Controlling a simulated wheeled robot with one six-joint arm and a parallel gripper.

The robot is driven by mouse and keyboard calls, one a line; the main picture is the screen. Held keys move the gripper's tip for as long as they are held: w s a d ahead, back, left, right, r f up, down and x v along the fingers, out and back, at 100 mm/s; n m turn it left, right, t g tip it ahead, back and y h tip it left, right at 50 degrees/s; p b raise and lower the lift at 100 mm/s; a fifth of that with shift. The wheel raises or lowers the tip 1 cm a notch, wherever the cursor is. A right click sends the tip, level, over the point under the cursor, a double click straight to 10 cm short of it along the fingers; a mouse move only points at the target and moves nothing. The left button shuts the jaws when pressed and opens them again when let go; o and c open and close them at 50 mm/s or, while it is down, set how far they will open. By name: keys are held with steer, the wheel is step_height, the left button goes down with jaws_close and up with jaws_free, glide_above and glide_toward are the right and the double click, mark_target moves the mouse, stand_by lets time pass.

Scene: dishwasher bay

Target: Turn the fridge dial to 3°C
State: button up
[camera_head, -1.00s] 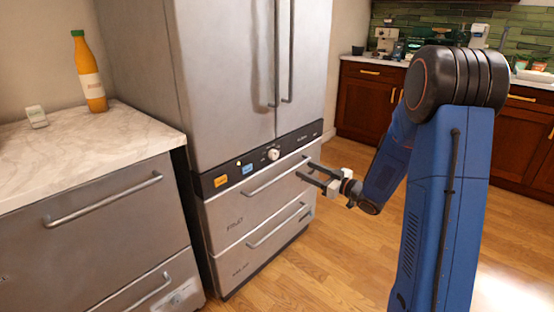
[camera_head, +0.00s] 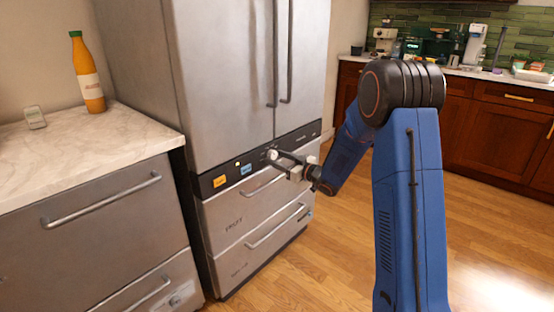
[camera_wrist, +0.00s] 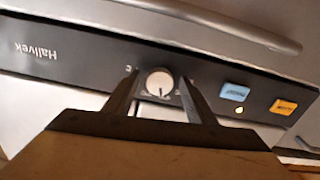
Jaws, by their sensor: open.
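The fridge dial (camera_wrist: 160,83) is a round white knob with a dark pointer line, on the fridge's black control strip (camera_wrist: 90,62). In the wrist view it sits between the two fingertips of my open gripper (camera_wrist: 160,84), with a gap visible on each side. I cannot tell how deep the fingers reach around it. In the head view the dial (camera_head: 272,155) is partly hidden by my gripper (camera_head: 276,157), which is close to the strip. The scale marks around the dial are too small to read.
The fridge handle (camera_head: 290,50) and drawer handles (camera_head: 275,226) stick out. An orange bottle (camera_head: 87,72) stands on the left counter. The floor to the right is clear.

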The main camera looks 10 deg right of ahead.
steer(key=shift+w+a, duration=0.1)
steer(key=shift+w, duration=0.05)
steer(key=c, duration=1)
steer(key=shift+c, duration=0.2)
steer(key=shift+n, duration=0.3)
steer(key=n, duration=0.3)
steer(key=shift+n, duration=2.1)
